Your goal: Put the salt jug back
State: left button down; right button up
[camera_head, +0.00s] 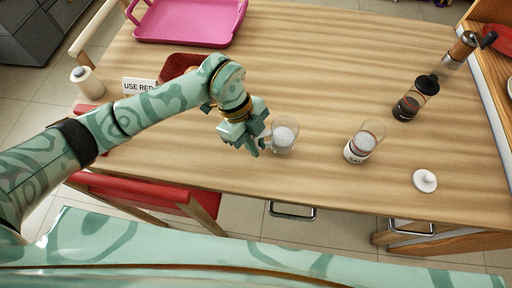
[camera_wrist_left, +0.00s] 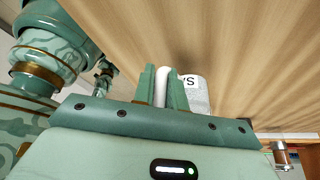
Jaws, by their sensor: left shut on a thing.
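A clear jug (camera_head: 284,135) with white contents stands on the wooden table in the head view. My left gripper (camera_head: 258,140) is at its left side, shut on the jug's handle (camera_wrist_left: 162,88). A second clear container (camera_head: 360,143), labelled "SAL", stands apart to the right. A small green part of my other arm may show at the left of the wrist view; its jaws are too small to tell.
A white lid (camera_head: 425,181) lies near the front right. A dark-topped jar (camera_head: 416,97) and a grinder (camera_head: 461,48) stand farther right. A pink tray (camera_head: 190,20), a red tray (camera_head: 180,65) and a sign (camera_head: 138,86) are at the left.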

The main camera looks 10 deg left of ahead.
pick_arm(q)
notch_tip(320, 180, down, 3)
jog(key=shift+r+b, duration=0.1)
jog(key=shift+b, duration=0.35)
jog(key=shift+s+r, duration=0.1)
jog(key=c, duration=1.4)
grip_release()
jog(key=shift+c, duration=0.2)
jog(key=p+v, duration=0.4)
jog(key=v, duration=0.8)
